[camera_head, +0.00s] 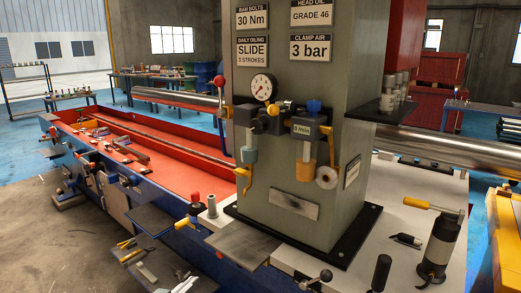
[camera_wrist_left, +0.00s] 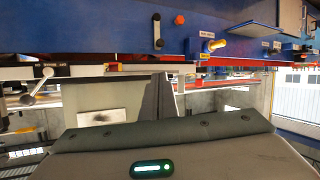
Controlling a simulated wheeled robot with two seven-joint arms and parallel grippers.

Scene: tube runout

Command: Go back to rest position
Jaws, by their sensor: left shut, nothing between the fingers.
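My left gripper (camera_wrist_left: 166,82) shows in the left wrist view, with its grey body and a green light across the bottom and its dark fingers pointing up at the middle. The fingers are shut with nothing between them. I cannot make out either gripper clearly in the head view. The blue side of the machine (camera_wrist_left: 110,35) fills the top of the wrist view, beyond the fingers. In the head view the grey-green machine column (camera_head: 300,90) stands at the centre on a black base plate. My right gripper is in neither view.
A red trough (camera_head: 150,150) runs off to the left of the column. A dark shelf (camera_head: 243,243) and lower trays with tools stick out at the front. A pump with a yellow handle (camera_head: 440,245) stands at the front right. Bare floor (camera_head: 40,230) lies at the left.

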